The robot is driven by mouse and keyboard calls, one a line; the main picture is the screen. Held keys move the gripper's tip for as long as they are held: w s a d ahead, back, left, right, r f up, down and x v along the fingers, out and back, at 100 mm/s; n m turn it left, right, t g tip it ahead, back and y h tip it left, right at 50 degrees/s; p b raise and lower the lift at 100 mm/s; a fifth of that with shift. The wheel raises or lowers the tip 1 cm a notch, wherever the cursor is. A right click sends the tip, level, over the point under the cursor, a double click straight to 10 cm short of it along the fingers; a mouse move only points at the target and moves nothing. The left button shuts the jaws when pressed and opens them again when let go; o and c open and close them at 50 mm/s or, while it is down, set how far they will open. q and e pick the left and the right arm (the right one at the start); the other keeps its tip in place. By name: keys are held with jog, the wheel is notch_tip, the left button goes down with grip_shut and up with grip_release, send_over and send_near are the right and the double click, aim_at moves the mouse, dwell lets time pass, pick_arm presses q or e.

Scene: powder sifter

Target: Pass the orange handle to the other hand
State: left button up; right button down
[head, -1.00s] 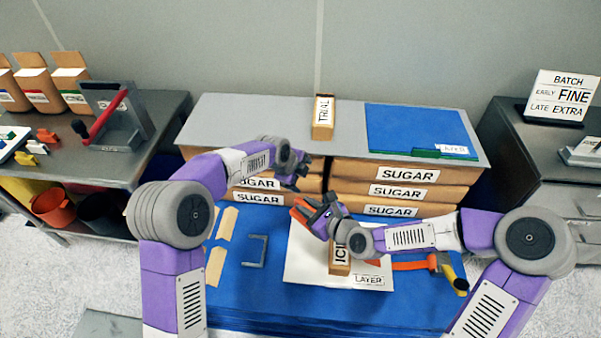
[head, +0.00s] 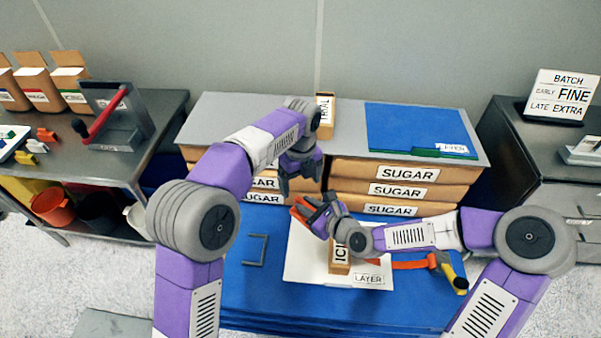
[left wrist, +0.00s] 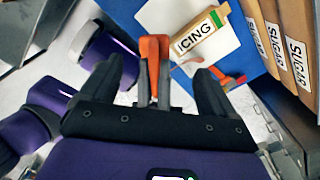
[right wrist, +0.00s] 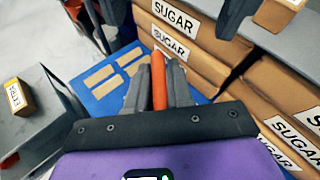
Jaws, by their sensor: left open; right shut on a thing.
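The orange handle (head: 301,209) is in my right gripper (head: 316,212), above the blue work surface in the head view. In the right wrist view the orange handle (right wrist: 158,82) stands upright between the closed fingers of my right gripper (right wrist: 159,90). My left gripper (head: 298,186) is open, just above and left of the right one. In the left wrist view the orange handle (left wrist: 153,62) shows between the spread fingers of my left gripper (left wrist: 158,85). Whether either left finger touches it I cannot tell.
An orange strap-like tool with a yellow end (head: 450,272) lies to the right. Stacked SUGAR boxes (head: 400,190) and a grey shelf top (head: 255,110) stand close behind both grippers.

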aim_at(300, 201)
pick_arm(q)
notch_tip(300, 201, down, 9)
jog(key=shift+r, duration=0.1)
jog(key=shift+c, duration=0.3)
